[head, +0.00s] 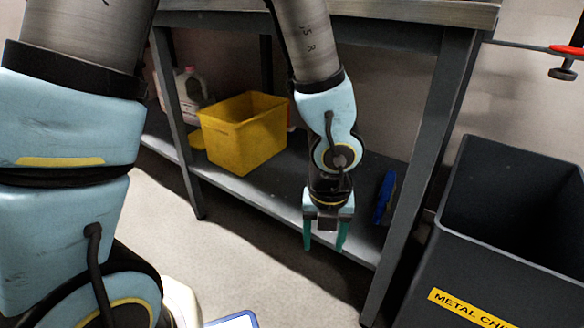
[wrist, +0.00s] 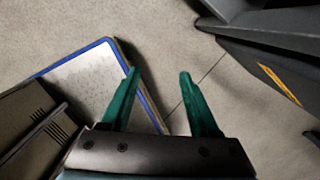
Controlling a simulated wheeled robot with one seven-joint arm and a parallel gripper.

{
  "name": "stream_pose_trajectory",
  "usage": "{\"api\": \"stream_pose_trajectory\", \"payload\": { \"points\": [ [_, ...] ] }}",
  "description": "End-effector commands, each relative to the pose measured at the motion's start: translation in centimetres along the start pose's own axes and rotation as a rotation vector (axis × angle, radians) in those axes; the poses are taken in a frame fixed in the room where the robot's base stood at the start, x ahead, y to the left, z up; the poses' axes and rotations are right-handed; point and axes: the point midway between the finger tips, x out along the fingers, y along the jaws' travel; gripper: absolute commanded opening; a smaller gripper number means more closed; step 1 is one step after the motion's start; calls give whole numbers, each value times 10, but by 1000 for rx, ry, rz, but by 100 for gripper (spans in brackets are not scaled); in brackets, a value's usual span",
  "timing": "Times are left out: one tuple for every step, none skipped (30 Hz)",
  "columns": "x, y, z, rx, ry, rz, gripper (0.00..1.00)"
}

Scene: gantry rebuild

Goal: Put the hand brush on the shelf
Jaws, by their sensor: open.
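A blue object (head: 383,197), which looks like the hand brush, rests on the grey lower shelf (head: 270,184) of the workbench, near its right front leg. It seems tilted up on edge, and its bristles cannot be made out. My gripper (head: 325,248) points down in front of the shelf's front edge, left of the blue object and apart from it. Its two green fingers are spread with nothing between them. The wrist view also shows the open gripper (wrist: 158,82), with bare floor between the fingertips. No brush shows there.
A yellow bin (head: 243,133) stands on the shelf to the left, with a pale jug (head: 190,84) behind it. A dark metal-chip bin (head: 500,240) stands right of the bench leg. A flat blue-rimmed panel (wrist: 90,75) lies low at left in the wrist view.

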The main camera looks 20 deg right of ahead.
Motion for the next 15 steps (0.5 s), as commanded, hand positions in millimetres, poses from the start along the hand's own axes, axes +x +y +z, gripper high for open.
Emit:
{"api": "stream_pose_trajectory", "payload": {
  "points": [
    [-14, 4, 6, -52, 0, 5, 62],
    [-17, 6, 9, -87, -1, 8, 62],
    [-21, 9, 13, -132, -1, 11, 62],
    [-24, 12, 16, -165, -2, 14, 62],
    [-28, 14, 19, -199, -2, 17, 62],
    [-32, 18, 23, -245, -2, 21, 62],
    [-35, 20, 25, -279, -2, 24, 62],
    [-38, 23, 28, -312, -2, 27, 62],
    [-42, 26, 32, -356, -3, 31, 62],
    [-46, 29, 35, -390, -4, 34, 62],
    [-49, 32, 37, -424, -4, 37, 62],
    [-53, 36, 41, -470, -4, 41, 62],
    [-56, 38, 44, -504, -4, 44, 62],
    [-59, 41, 46, -536, -4, 47, 62],
    [-63, 45, 50, -577, -5, 51, 62]
  ]
}}
